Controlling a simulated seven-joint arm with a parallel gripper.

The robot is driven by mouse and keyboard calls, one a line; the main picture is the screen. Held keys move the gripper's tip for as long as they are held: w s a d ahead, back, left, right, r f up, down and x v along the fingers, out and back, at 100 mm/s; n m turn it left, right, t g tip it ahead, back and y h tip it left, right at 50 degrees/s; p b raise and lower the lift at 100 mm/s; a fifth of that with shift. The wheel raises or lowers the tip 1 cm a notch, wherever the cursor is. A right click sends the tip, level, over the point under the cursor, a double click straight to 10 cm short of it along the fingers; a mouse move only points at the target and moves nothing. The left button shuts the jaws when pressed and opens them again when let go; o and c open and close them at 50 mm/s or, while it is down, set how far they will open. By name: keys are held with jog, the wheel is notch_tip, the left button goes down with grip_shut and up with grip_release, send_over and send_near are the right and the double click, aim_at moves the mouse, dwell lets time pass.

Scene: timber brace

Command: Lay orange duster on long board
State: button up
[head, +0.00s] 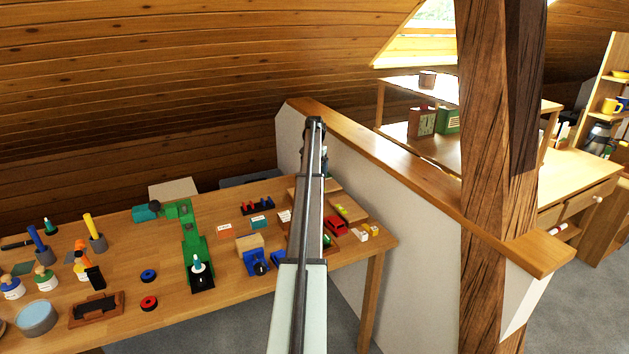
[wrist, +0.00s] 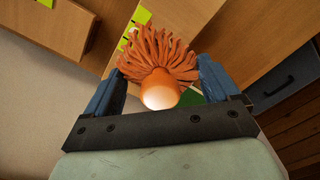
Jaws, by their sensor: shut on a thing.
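The orange duster (wrist: 158,58) shows in the wrist view, with a spread of orange strands and a rounded, paler orange end facing the camera. My gripper (wrist: 162,78) is shut on it, one blue finger on each side. In the head view my arm reaches away toward the low white wall and hides the duster and most of the gripper. A long wooden board (head: 430,182) caps that wall, running from beside my arm's far end to the front right. Its visible top looks bare.
A workbench (head: 130,270) at left holds a green stand (head: 190,235), pots, blocks and a red toy car (head: 336,224). A thick timber post (head: 497,200) rises beside the board at right. A shelf and desk stand behind the wall. The sloping plank ceiling is close above.

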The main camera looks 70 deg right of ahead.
jog(key=shift+f, duration=2.25)
jog(key=shift+f, duration=0.15)
jog(key=o, duration=0.8)
notch_tip(320, 180, up, 12)
jog(key=shift+r, duration=0.15)
